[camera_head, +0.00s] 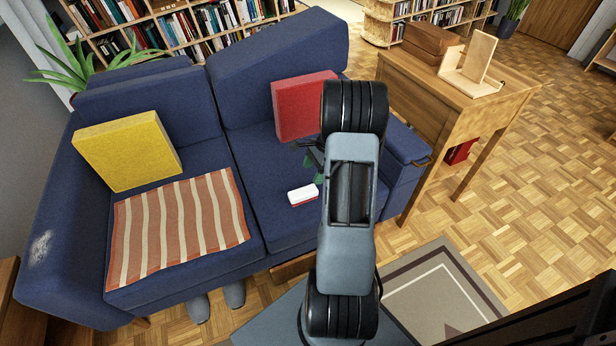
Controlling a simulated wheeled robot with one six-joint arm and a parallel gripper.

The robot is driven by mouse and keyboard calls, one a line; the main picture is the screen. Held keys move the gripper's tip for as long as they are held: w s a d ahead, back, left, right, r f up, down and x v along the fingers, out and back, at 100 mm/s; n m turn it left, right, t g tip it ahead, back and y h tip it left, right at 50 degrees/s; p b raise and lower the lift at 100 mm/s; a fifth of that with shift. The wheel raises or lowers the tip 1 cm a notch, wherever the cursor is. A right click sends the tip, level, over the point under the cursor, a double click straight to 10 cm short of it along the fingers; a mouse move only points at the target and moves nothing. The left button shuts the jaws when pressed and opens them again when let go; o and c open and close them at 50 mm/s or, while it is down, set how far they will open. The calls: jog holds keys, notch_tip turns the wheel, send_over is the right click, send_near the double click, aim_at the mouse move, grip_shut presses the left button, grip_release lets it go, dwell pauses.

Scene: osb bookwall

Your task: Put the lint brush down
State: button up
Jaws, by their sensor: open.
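A small white block with a red lower edge (303,194), which looks like the lint brush, lies on the right seat cushion of the blue sofa (270,225). My arm covers the area just to its right. My gripper (312,156) shows only in part at the left of my arm, as dark finger parts above the seat, behind the brush in the picture. It is open. A small dark green patch (310,163) shows by the fingers; I cannot tell what it is. I see no clear contact between gripper and brush.
A striped orange blanket (180,225) and a yellow cushion (128,150) lie on the left seat. A red cushion (301,104) leans on the right backrest. A pale fuzzy patch (41,247) marks the left armrest. A wooden desk (435,90) stands right of the sofa.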

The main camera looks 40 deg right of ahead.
jog(key=s+a+r+n+h, duration=0.2)
jog(key=s+a+r+n, duration=0.1)
jog(key=a+r+n, duration=0.55)
jog(key=s+a+r+n+h, duration=0.1)
jog(key=s+a+r+n, duration=0.1)
jog(key=a+r+n, duration=0.65)
jog(key=s+a+f+n+t+h, duration=0.1)
jog(key=s+a+n, duration=0.2)
jog(key=s+a, duration=0.3)
jog(key=shift+s+a+f+n+t, duration=0.2)
jog(key=shift+s+a+n+t, duration=0.15)
jog(key=shift+a, duration=0.45)
notch_tip(320, 180, up, 29)
jog(key=p, duration=2.7)
jog(key=shift+a+r+t+p, duration=0.15)
jog(key=shift+t+p, duration=0.15)
jog(key=shift+t, duration=0.05)
